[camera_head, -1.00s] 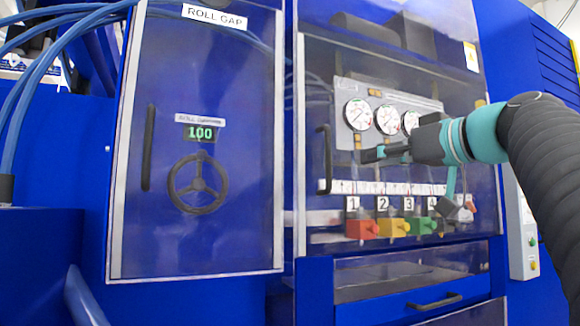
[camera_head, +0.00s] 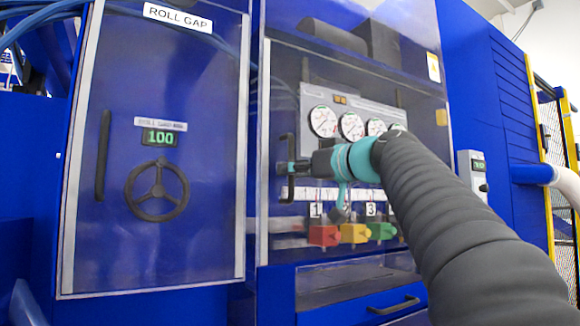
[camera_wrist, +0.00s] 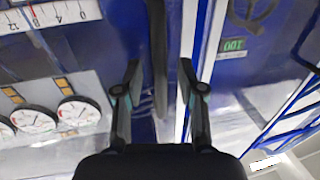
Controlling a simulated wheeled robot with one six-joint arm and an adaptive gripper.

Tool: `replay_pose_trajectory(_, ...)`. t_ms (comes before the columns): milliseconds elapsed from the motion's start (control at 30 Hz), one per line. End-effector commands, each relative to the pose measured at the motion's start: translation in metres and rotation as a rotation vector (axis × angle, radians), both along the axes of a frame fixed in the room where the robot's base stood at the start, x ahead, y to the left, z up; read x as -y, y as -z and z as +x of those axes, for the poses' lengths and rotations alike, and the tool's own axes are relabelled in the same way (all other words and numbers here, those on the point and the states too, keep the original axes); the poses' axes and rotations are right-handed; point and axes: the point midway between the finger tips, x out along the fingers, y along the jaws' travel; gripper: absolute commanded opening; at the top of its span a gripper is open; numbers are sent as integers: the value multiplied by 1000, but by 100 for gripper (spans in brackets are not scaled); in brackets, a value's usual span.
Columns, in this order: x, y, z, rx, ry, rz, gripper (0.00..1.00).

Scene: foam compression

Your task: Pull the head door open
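The head door (camera_head: 420,100) is the clear panel right of the roll gap door, over gauges and numbered coloured valves; it looks shut. Its black vertical handle (camera_head: 284,192) is on its left edge. My gripper (camera_head: 292,167) is at the handle's middle, coming from the right. In the wrist view the handle (camera_wrist: 158,55) runs between the two spread fingers of my gripper (camera_wrist: 160,85). Gaps show on both sides, so the fingers do not visibly grip it. My arm hides part of the door's lower right.
The roll gap door (camera_head: 215,110) stands to the left, with its own black handle (camera_head: 103,155), a handwheel (camera_head: 157,190) and a display reading 100 (camera_head: 159,138). A drawer handle (camera_head: 394,305) is below the head door. Yellow fencing (camera_head: 541,150) stands at the far right.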

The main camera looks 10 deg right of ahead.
Motion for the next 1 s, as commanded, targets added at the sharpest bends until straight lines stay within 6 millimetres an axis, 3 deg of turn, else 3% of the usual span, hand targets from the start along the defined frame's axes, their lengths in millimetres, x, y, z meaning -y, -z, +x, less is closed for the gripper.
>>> replay_pose_trajectory(200,-7,0,12,0,0,-1,39)
replay_pose_trajectory(467,-7,0,12,0,0,-1,39)
replay_pose_trajectory(633,-7,0,12,0,0,-1,0)
replay_pose_trajectory(1000,-5,0,10,0,0,-1,0)
